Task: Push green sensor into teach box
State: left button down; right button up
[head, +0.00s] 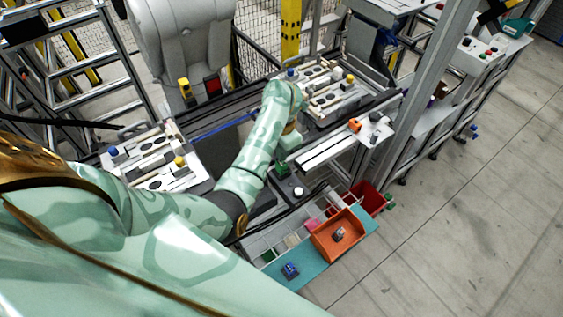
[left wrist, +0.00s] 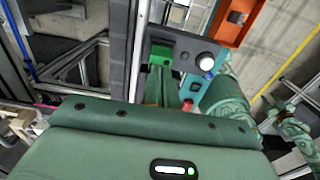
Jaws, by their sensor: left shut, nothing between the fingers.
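The green sensor (head: 283,168) is a small bright green block at one end of the teach box (head: 291,187), a dark box with a white round knob. In the left wrist view the green sensor (left wrist: 161,55) shows at the left end of the dark teach box (left wrist: 187,45). I cannot tell how deep it sits. My left gripper (head: 289,157) is shut and empty, pointing down just above the sensor. In the left wrist view the gripper (left wrist: 187,90) is close to the sensor; whether they touch is unclear.
An orange bin (head: 322,246) with a grey part and a blue-green mat (head: 294,284) lie at the front. A red bin (head: 378,201) stands at right. Pallets with parts (head: 150,182) (head: 322,107) lie either side of my arm. A metal rail (head: 335,146) runs close by.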

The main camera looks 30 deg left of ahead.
pick_arm(q)
jog(key=shift+f+b, duration=0.6)
jog(key=shift+f, duration=0.25)
dwell(0.6)
jog(key=shift+s+f, duration=0.15)
dwell(0.6)
jog(key=shift+r+p, duration=0.65)
jog(key=shift+r, duration=0.05)
notch_tip(320, 180, up, 6)
jog(key=p, duration=0.5)
jog(key=shift+p, duration=0.4)
dwell(0.4)
